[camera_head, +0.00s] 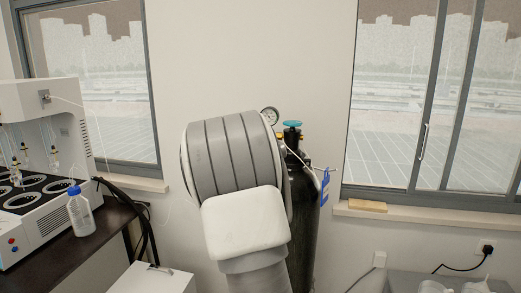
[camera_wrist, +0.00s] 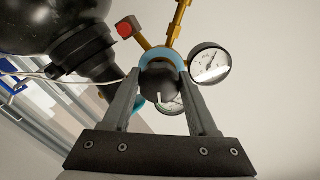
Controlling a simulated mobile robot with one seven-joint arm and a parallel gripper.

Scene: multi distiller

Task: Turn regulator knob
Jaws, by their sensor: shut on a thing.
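The black regulator knob (camera_wrist: 160,83) sits between the two fingers of my gripper (camera_wrist: 158,77) in the wrist view, and the fingers are shut on it. A light-blue ring and the brass regulator body (camera_wrist: 162,54) are just beyond the knob. A round white pressure gauge (camera_wrist: 209,65) is to the right, and a second gauge (camera_wrist: 171,104) shows behind the knob. In the head view, a gauge (camera_head: 270,115) shows above my arm. My arm hides the knob and my gripper there.
The dark gas cylinder (camera_head: 303,220) stands against the wall, with a teal valve handwheel (camera_head: 292,124) on top. A red-capped fitting (camera_wrist: 125,29) sticks out left in the wrist view. A distiller (camera_head: 45,150) and a blue-capped bottle (camera_head: 80,213) stand on the left bench.

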